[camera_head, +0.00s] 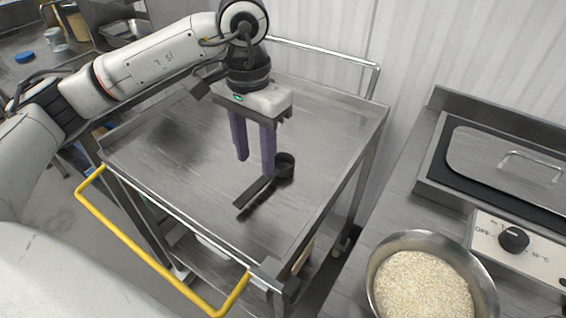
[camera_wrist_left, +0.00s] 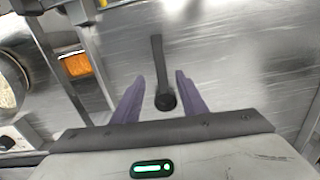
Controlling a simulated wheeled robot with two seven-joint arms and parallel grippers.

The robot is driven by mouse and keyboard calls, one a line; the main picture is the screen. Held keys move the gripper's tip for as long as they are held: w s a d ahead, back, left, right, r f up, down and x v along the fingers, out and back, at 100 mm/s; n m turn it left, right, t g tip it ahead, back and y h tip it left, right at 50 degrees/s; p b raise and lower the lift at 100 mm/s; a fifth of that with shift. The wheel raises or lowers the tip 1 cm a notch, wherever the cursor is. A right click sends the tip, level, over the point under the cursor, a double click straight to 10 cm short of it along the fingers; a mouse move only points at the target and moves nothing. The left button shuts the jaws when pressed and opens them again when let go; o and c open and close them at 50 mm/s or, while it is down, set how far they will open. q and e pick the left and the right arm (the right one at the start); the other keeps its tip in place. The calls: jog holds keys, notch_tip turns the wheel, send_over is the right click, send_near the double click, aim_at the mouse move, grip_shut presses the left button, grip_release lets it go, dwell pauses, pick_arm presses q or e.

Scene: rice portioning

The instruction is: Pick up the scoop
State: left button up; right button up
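The black scoop (camera_head: 284,166) lies on the steel cart top (camera_head: 190,170), its handle pointing toward the lower left in the head view. My left gripper (camera_head: 254,168) points down above the cart, open, its two purple fingers apart and empty. In the left wrist view the scoop (camera_wrist_left: 159,75) lies between the lines of the open fingers (camera_wrist_left: 155,90), with its round cup near them and its handle pointing away. The gap between the fingertips and the scoop is hard to judge. My right gripper is not in view.
A metal bowl of rice (camera_head: 425,288) stands on the counter at the right. Behind it is a warmer with a lid (camera_head: 505,165) and a knob (camera_head: 513,239). A yellow handle (camera_head: 150,262) edges the cart's front. The cart top around the scoop is clear.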

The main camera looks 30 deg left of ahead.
aim_at(259, 183)
pick_arm(q)
notch_tip(259, 183, down, 2)
jog(key=shift+s, duration=0.1)
jog(key=shift+w+f+p, duration=0.15)
jog(key=shift+f+p, duration=0.2)
jog(key=shift+f, duration=1.05)
jog(key=shift+w+f+p, duration=0.15)
jog(key=shift+f+p, duration=0.15)
jog(key=shift+f, duration=1.05)
grip_shut()
